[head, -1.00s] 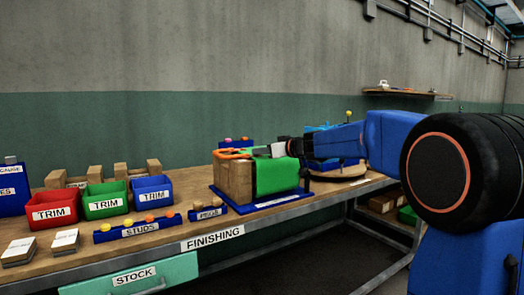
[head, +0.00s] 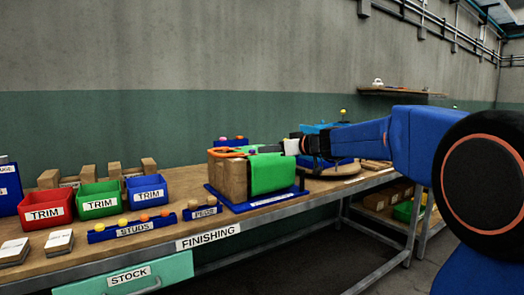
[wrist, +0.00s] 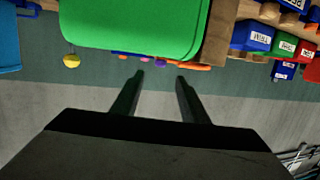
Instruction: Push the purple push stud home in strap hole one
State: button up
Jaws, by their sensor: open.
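A green strap (head: 272,174) drapes over a wooden block (head: 229,180) on a blue base (head: 250,205). My gripper (head: 272,149) is at the strap's top right in the head view. In the wrist view my gripper (wrist: 160,78) has its two fingers apart with nothing between them. The strap holes are not visible.
A studs rack (head: 133,230) and pegs rack (head: 204,212) stand at the front left, with red, green and blue trim bins (head: 147,190) behind. An orange loop (head: 225,153) lies on the block. A rear rack (head: 231,143) holds coloured studs. A blue fixture (head: 318,130) stands behind my arm.

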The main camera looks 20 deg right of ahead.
jog(key=v, duration=0.9)
jog(key=shift+s+d, duration=0.15)
jog(key=shift+s, duration=0.2)
jog(key=s+a+f+m+g+h, duration=0.1)
jog(key=s+a+f+g, duration=0.25)
jog(key=s+f, duration=0.55)
jog(key=s+a+f+m+g+h, duration=0.1)
jog(key=s+a+f+g, duration=0.1)
jog(key=s+a+f, duration=0.6)
jog(key=s+d+f+m+g+h, duration=0.1)
jog(key=s+d+f+m+h, duration=0.1)
jog(key=s+f, duration=0.6)
jog(key=s+d+f+m+g+h, duration=0.2)
jog(key=s+d+f, duration=0.4)
jog(key=s, duration=0.8)
jog(key=shift+d+f+h, duration=0.35)
jog(key=shift+f+h, duration=0.5)
jog(key=shift+h, duration=0.05)
jog(key=shift+s, duration=0.15)
